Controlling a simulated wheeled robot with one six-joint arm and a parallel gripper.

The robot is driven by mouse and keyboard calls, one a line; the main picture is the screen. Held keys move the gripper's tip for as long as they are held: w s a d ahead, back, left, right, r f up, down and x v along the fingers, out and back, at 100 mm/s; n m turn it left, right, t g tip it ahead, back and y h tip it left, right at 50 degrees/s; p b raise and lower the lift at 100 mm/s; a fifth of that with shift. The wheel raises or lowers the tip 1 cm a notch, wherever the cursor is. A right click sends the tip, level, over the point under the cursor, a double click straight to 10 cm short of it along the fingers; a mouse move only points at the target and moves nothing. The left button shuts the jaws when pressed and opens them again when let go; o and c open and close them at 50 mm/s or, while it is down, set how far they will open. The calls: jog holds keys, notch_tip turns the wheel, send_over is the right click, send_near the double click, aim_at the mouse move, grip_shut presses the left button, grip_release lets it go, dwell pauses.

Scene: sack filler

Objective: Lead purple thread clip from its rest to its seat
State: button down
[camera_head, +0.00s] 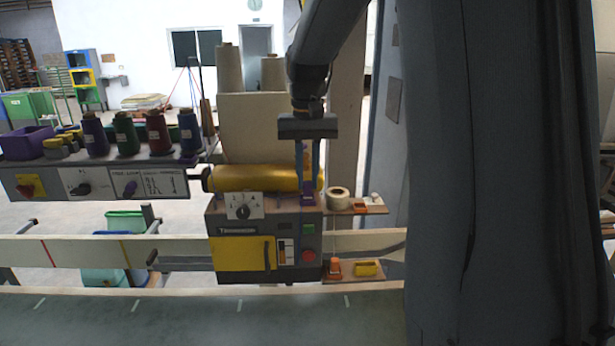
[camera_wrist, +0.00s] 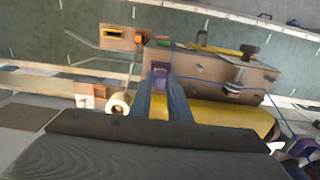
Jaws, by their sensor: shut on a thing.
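The purple thread clip (camera_head: 308,195) is between the fingertips of my gripper (camera_head: 307,180), at the top right of the sewing machine head (camera_head: 235,225). My gripper points down and is shut on the clip. In the wrist view, the purple clip (camera_wrist: 161,71) shows at the ends of my fingers (camera_wrist: 163,80), close above or touching the machine's top; I cannot tell which. A thin blue thread (camera_wrist: 215,80) runs across the machine from near the clip. I cannot clearly make out the clip's rest or seat.
A yellow roller (camera_head: 240,178) lies behind the machine head. A white thread roll (camera_head: 338,198) and an orange clip (camera_head: 360,207) are on the right shelf. An orange clip (camera_head: 335,267) and a yellow holder (camera_head: 367,269) sit lower. Several thread spools (camera_head: 125,135) stand at left.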

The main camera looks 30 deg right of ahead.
jog(key=c, duration=1.6)
grip_release()
jog(key=shift+r+b, duration=1.1)
jog(key=shift+r, duration=2.85)
